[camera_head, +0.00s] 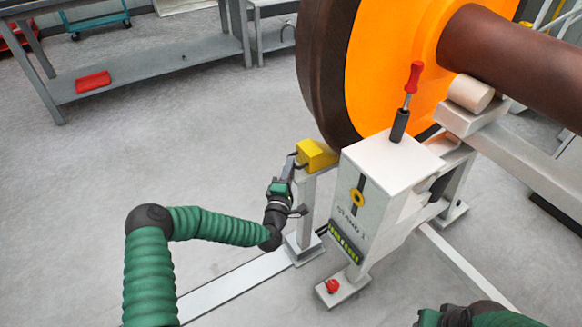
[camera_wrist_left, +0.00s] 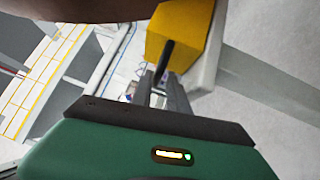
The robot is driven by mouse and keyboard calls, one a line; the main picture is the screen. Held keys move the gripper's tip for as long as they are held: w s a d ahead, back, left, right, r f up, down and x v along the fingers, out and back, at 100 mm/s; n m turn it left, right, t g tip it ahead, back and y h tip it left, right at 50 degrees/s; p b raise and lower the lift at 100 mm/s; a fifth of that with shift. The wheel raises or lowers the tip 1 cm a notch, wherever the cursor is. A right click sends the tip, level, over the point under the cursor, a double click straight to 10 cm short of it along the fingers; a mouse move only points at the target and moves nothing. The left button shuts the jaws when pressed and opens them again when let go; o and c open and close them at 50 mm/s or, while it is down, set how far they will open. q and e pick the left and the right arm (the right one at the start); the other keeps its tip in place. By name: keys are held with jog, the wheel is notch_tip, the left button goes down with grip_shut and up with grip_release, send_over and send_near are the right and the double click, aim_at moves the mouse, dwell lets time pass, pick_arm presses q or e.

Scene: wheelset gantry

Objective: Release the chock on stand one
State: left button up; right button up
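Stand one is a white box-shaped stand (camera_head: 385,165) marked "STAND 1", with a red-handled lever (camera_head: 412,80) upright on top and a yellow round knob (camera_head: 357,198) on its face. The chock, a yellow block (camera_head: 317,154), sits on a white post against the wheel's lower edge. It shows large in the left wrist view (camera_wrist_left: 180,28), with a dark bar (camera_wrist_left: 166,58) sticking out towards me. My left gripper (camera_head: 291,160) is at this bar, one finger on either side; whether they grip it is unclear. My right arm (camera_head: 465,316) shows only partly at the bottom edge.
The dark-rimmed orange wheel (camera_head: 395,60) and its brown axle (camera_head: 520,60) stand above the stand. A red button (camera_head: 333,286) is on the stand's foot. A grey bench (camera_head: 150,75) holding a red box (camera_head: 93,82) stands back left. The floor between is clear.

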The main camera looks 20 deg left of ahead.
pick_arm(q)
jog(key=shift+r, duration=0.15)
jog(key=s+d+f+p, duration=0.2)
jog(key=s+p, duration=0.2)
jog(key=s, duration=1.2)
jog(key=shift+s+f, duration=0.15)
jog(key=shift+s, duration=0.15)
